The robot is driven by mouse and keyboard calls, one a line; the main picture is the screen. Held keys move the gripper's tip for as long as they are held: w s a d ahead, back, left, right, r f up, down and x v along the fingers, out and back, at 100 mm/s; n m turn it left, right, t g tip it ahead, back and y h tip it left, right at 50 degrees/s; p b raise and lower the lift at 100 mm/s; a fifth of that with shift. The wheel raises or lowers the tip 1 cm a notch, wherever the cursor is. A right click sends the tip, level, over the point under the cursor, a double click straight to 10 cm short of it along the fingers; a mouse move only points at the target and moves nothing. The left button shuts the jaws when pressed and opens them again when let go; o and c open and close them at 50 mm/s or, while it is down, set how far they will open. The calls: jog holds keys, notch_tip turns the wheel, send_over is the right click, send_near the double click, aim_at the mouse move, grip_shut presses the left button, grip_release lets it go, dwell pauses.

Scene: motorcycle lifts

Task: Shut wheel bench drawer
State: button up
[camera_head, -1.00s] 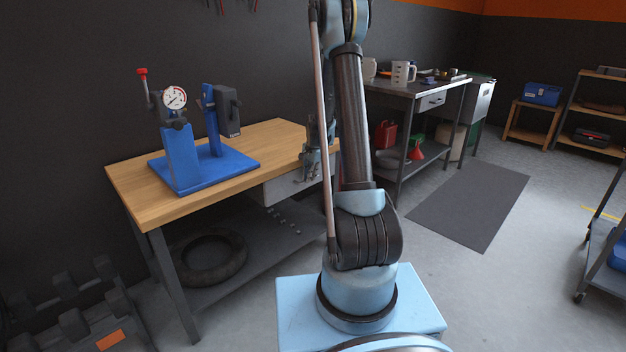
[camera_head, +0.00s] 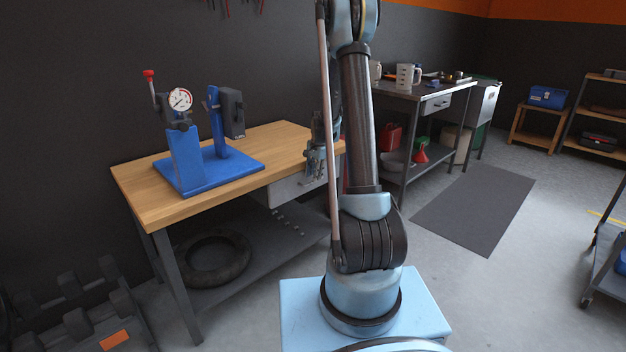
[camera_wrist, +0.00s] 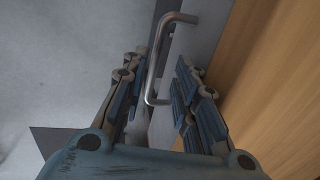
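The wheel bench (camera_head: 240,165) has a wooden top and stands left of my arm in the head view. Its pale grey drawer (camera_head: 290,190) sits under the front edge, partly covered by my gripper (camera_head: 316,172). In the wrist view, the drawer front (camera_wrist: 196,40) is a grey strip beside the wooden top, with a metal bar handle (camera_wrist: 155,65). My gripper (camera_wrist: 158,95) is open, its fingers on either side of the lower part of the handle. Contact with the handle cannot be told. How far out the drawer stands is not clear.
A blue stand with a dial gauge (camera_head: 185,160) stands on the bench top. A tyre (camera_head: 212,258) lies on the lower shelf. A second bench with a metal top (camera_head: 420,90) stands behind my arm. Open floor (camera_head: 400,240) lies to the right.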

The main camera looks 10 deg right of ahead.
notch_tip(320, 180, up, 9)
jog(key=s+d, duration=0.1)
jog(key=shift+s+r, duration=0.15)
jog(key=shift+r, duration=0.05)
dwell(0.4)
jog(key=s+r+n, duration=0.3)
jog(key=s+r, duration=0.2)
jog(key=s, duration=0.7)
jog(key=s+r+n, duration=0.3)
jog(key=s+r, duration=0.2)
jog(key=s, duration=0.7)
jog(key=s+d+f+n, duration=0.1)
jog(key=s+f, duration=0.3)
jog(key=s, duration=0.7)
jog(key=s+d+f+n+h, duration=0.1)
jog(key=s+f+n, duration=0.3)
jog(key=s, duration=0.6)
jog(key=shift+s, duration=0.35)
